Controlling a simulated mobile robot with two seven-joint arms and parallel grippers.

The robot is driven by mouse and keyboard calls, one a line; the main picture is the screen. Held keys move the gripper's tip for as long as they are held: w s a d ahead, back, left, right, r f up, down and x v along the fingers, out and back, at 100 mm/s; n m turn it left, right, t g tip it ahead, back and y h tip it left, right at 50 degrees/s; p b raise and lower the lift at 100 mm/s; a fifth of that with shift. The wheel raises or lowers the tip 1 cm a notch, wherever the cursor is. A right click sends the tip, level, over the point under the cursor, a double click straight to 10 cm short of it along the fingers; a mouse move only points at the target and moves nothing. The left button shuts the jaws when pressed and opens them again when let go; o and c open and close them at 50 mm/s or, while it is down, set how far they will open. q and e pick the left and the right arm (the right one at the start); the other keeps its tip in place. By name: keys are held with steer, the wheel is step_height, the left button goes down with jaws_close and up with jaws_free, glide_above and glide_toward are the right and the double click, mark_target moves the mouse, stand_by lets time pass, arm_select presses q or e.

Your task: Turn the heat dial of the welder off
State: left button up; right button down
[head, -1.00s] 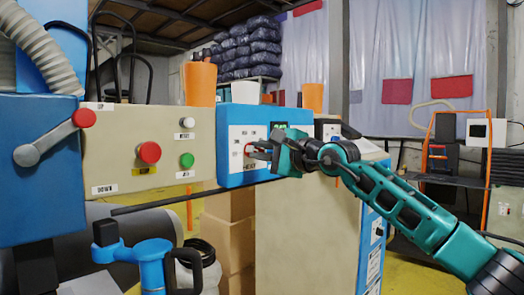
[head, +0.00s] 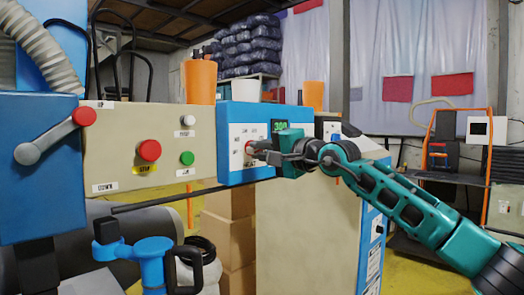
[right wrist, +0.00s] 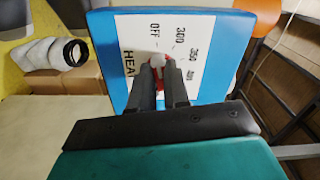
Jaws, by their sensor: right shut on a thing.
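The welder's control box (head: 228,175) is blue with a white label panel, and it also shows in the right wrist view (right wrist: 103,32). The red heat dial (head: 249,147) is on this panel, mostly hidden by my fingers. In the right wrist view a bit of the red dial (right wrist: 158,84) shows between the fingers, below the printed marks OFF, 300, 350 and 400. My right gripper (head: 257,150) is shut on the dial, with its fingers (right wrist: 160,72) on either side of it. A green display (head: 280,126) reads 300. My left gripper is not in view.
Cardboard boxes (head: 238,240) are below.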

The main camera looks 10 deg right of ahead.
steer(key=c, duration=1.1)
jaws_free()
steer(key=shift+s+d+f, duration=0.1)
steer(key=shift+s+d, duration=0.2)
steer(key=shift+s, duration=0.1)
arm_select(q)
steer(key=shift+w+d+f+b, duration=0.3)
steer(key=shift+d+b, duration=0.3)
steer(key=shift+b, duration=0.6)
arm_select(e)
steer(key=v, duration=1.2)
steer(key=shift+a, duration=0.1)
